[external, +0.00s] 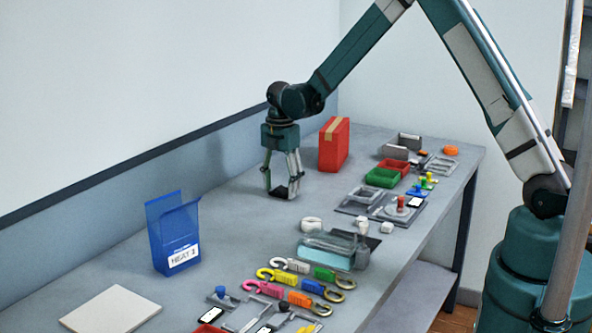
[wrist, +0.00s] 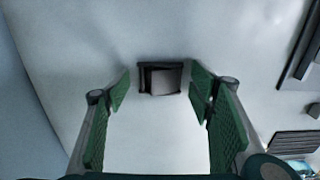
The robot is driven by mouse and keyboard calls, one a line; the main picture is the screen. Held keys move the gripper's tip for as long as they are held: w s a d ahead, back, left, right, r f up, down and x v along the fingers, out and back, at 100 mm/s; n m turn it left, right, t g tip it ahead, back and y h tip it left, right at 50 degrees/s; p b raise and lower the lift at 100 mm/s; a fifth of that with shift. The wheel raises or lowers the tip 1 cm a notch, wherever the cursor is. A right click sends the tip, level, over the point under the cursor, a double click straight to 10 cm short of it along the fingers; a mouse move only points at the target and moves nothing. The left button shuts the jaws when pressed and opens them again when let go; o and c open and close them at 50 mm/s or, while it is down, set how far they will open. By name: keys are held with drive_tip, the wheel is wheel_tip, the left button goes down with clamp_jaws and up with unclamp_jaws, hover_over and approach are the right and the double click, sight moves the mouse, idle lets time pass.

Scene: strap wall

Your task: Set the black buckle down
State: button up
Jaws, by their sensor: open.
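The black buckle (wrist: 162,78) lies on the grey table top in the wrist view, at the far end of the space between my fingers. It shows as a small dark piece (external: 283,192) at my fingertips in the external view. My gripper (external: 281,194) points down at the table with its fingers spread on either side of the buckle. In the wrist view its green finger pads (wrist: 160,95) stand apart, with gaps between them and the buckle. My fingers hide part of the buckle in the external view.
A red box (external: 334,145) stands behind and right of my gripper. A blue open box (external: 174,236) stands to the left. Several coloured hooks (external: 300,283), trays (external: 381,177) and fixtures fill the right and front. The table around the buckle is clear.

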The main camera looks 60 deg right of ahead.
sight(280, 190)
drive_tip(key=shift+r, duration=0.15)
wheel_tip(280, 190, up, 12)
drive_tip(key=shift+p, duration=0.4)
idle(0.8)
drive_tip(key=s+a+r+m+t, duration=0.2)
drive_tip(key=s+a+r+m, duration=0.3)
drive_tip(key=s+r, duration=0.4)
drive_tip(key=s+a+r+m+t, duration=0.1)
drive_tip(key=s+a+r+m, duration=0.3)
drive_tip(key=s+a+r, duration=0.45)
drive_tip(key=s+a+m+t, duration=0.2)
drive_tip(key=s+a+m, duration=0.1)
drive_tip(key=s, duration=0.9)
drive_tip(key=s+a+m+t, duration=0.2)
drive_tip(key=s+a+m, duration=0.2)
drive_tip(key=s, duration=0.8)
drive_tip(key=shift+s+r+m, duration=0.35)
drive_tip(key=shift+r+m, duration=0.1)
drive_tip(key=shift+m, duration=0.55)
